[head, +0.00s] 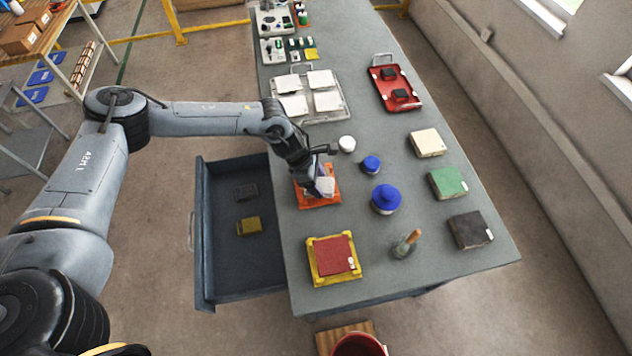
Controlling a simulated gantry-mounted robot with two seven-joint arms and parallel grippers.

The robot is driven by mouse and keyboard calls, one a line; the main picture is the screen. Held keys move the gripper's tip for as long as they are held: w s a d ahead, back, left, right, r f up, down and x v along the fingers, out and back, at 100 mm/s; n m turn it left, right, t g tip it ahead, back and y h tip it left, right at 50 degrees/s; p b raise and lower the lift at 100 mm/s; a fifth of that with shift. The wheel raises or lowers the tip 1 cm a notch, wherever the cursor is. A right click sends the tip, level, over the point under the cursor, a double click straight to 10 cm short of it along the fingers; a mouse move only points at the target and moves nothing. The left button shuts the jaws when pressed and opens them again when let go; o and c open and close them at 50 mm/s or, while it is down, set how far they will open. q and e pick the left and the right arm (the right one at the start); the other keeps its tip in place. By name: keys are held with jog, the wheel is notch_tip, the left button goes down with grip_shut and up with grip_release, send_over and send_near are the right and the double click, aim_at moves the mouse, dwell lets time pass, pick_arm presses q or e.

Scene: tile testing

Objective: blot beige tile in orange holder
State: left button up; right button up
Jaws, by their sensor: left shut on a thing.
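The orange holder (333,201) lies on the table near its left edge, partly hidden by my left gripper. My left gripper (318,178) is over the holder, shut on a small pale thing (325,187). The pale thing is at or just above the holder; I cannot tell if it touches. What lies in the holder beneath is hidden. A beige tile (427,142) lies on the right side of the table. A tray (343,119) with several white pads stands farther back. My right gripper is not in view.
A blue-lidded jar (386,199), a blue-capped pot (371,165) and a white pot (347,143) stand right of the holder. A green tile (449,182), dark tile (470,230), brush (407,243) and yellow holder (316,273) with a red tile are nearby. A drawer (204,240) is open at left.

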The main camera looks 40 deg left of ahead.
pick_arm(q)
jog(key=shift+w+a+r+p, duration=0.1)
jog(key=shift+a+r+p, duration=0.15)
jog(key=shift+r, duration=0.4)
jog(key=shift+r+p, duration=0.3)
jog(key=shift+r, duration=0.05)
jog(key=shift+d+r+p, duration=0.15)
jog(key=shift+r+p, duration=0.4)
jog(key=shift+r, duration=0.15)
jog(key=shift+r+p, duration=0.55)
jog(key=shift+r, duration=0.6)
